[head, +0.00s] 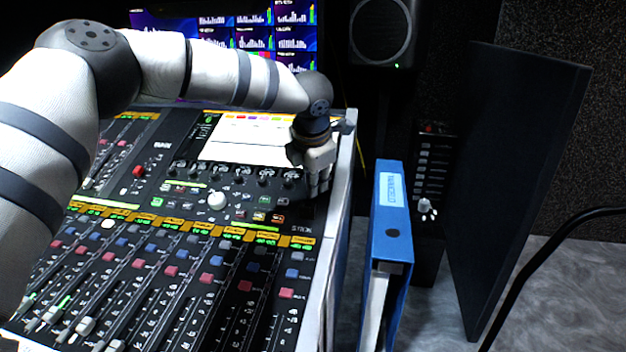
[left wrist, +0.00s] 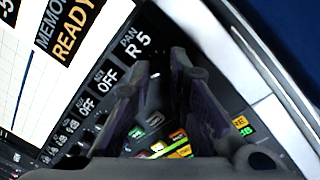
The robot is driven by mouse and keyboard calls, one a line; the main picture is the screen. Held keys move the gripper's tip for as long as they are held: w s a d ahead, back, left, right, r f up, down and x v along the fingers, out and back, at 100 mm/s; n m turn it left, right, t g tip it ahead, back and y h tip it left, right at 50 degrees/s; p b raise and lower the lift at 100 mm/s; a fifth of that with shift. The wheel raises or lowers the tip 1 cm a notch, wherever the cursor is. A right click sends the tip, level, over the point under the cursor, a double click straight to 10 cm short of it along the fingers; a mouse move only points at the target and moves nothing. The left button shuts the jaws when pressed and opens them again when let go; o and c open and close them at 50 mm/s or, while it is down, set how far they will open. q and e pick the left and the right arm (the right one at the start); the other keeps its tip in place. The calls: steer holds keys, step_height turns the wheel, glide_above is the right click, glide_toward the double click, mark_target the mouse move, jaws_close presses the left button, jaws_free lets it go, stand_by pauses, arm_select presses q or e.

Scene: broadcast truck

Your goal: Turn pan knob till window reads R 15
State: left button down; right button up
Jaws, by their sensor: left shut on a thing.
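The pan window (left wrist: 139,46) shows in the left wrist view, at the edge of the console screen, and reads R 5 under the word PAN. My left gripper (head: 318,192) reaches down to the right end of the knob row, below the screen (head: 245,148). In the left wrist view, its two dark fingers (left wrist: 160,68) point at the panel just beside the pan window. My right gripper is in neither view.
Fader strips (head: 190,290) fill the near console. A blue binder (head: 391,225) stands right of the console, with a speaker (head: 382,32) behind.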

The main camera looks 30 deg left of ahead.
arm_select(q)
steer(key=shift+f+m, duration=0.1)
steer(key=shift+m, duration=0.7)
steer(key=c, duration=1.5)
jaws_free()
steer(key=v, duration=1.2)
steer(key=shift+s+a, duration=0.1)
